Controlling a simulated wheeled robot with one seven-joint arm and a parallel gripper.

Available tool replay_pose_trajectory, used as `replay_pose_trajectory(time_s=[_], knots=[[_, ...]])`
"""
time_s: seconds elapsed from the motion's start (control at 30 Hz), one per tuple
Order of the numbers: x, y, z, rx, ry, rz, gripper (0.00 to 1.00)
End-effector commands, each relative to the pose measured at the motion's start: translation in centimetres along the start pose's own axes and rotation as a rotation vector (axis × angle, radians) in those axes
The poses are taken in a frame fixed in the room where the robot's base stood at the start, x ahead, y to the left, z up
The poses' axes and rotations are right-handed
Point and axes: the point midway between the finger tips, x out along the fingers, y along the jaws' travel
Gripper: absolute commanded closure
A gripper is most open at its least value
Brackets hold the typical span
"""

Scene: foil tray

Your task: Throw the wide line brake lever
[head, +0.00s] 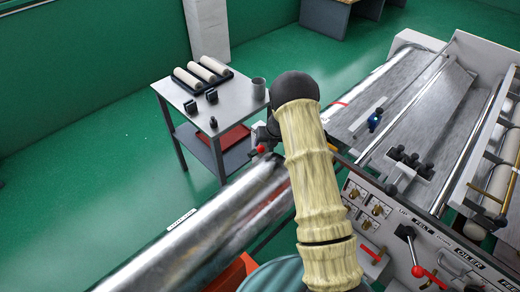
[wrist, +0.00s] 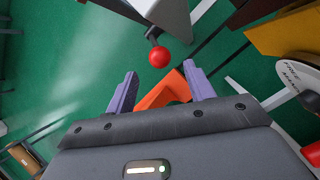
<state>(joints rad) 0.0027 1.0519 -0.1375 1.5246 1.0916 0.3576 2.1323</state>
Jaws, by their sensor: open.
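My gripper (wrist: 160,72) is open in the wrist view, its two purple fingers spread with nothing held. A red ball knob (wrist: 159,57) on a short dark lever lies in line with the gap, around the fingertips in the picture. Its depth from them is hard to judge, and no contact shows. In the head view, a small red knob (head: 261,149) shows left of my sleeved arm, near the end of a long metal roller; my gripper is not clearly visible there. Another red-knobbed lever (head: 418,271) stands on the control panel. No readable label identifies the wide line brake lever.
The long metal roller (head: 205,228) runs across the lower left. A grey side table (head: 228,99) with pale rolls stands behind. The control panel (head: 385,215) and machine bed fill the right. Orange parts (wrist: 158,98) show beyond my fingers. Green floor is open at left.

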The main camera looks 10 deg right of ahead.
Motion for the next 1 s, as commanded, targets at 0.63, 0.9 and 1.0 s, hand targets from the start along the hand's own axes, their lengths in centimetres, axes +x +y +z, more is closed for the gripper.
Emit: replay_pose_trajectory(time_s=[0.63, 0.9, 1.0], knots=[[8.1, 0.0, 0.0, -0.001, 0.000, 0.000, 0.47], [9.2, 0.0, 0.0, -0.001, 0.000, 0.000, 0.47], [9.2, 0.0, 0.0, -0.001, 0.000, 0.000, 0.47]])
